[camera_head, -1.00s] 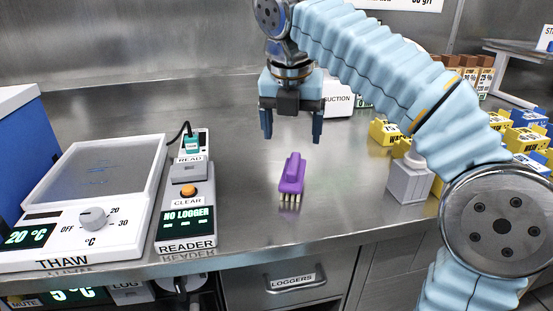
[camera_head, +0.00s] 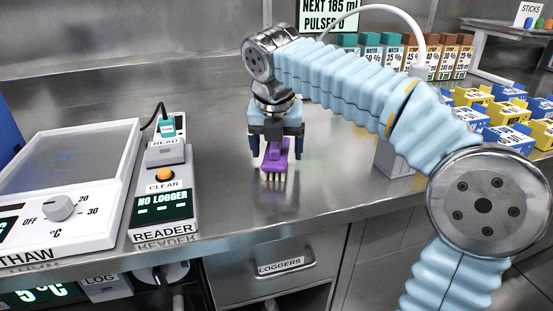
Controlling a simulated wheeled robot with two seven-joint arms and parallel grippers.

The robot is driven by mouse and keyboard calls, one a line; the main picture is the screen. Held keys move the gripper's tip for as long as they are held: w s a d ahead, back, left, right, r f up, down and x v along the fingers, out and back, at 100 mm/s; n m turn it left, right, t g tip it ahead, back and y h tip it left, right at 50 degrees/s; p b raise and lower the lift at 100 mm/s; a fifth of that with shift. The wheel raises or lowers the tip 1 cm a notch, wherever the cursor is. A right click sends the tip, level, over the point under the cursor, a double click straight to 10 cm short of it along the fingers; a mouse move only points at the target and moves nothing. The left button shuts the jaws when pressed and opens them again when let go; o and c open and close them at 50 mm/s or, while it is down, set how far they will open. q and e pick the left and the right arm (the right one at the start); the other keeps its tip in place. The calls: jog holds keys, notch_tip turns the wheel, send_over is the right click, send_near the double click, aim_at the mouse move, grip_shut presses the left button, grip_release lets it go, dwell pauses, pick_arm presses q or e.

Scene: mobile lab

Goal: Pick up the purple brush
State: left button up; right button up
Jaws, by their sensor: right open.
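The purple brush (camera_head: 276,158) lies on the steel counter, bristles toward the front edge. My right gripper (camera_head: 276,156) comes down over it from above. Its two dark fingers are open, one on each side of the brush handle. The gripper body hides the far end of the brush. I cannot tell whether the fingers touch it. My left gripper is not in view.
A reader box (camera_head: 163,208) and a white thaw plate (camera_head: 68,185) stand to the left on the counter (camera_head: 215,160). Several labelled boxes (camera_head: 508,112) stand at the right behind my arm. A drawer (camera_head: 275,268) is below the front edge.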

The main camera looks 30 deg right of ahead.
jog(key=shift+w+f, duration=0.1)
jog(key=shift+f, duration=0.2)
jog(key=c, duration=1.1)
jog(key=shift+o, duration=0.2)
jog(key=shift+r, duration=0.1)
jog(key=shift+r, duration=0.2)
jog(key=v, duration=0.1)
jog(key=p+v, duration=0.1)
jog(key=v, duration=0.1)
jog(key=shift+d+r, duration=0.2)
jog(key=shift+r, duration=0.25)
jog(key=s+r, duration=0.1)
jog(key=s+r+p, duration=0.1)
jog(key=s+r, duration=0.2)
jog(key=r, duration=0.1)
jog(key=shift+s+a+r, duration=0.2)
jog(key=shift+s+a, duration=0.1)
jog(key=shift+a, duration=0.1)
jog(key=s+a+r, duration=0.1)
jog(key=s+r, duration=0.2)
jog(key=s, duration=0.5)
jog(key=shift+s+a+r, duration=0.15)
jog(key=shift+s+a, duration=0.1)
jog(key=shift+s, duration=0.05)
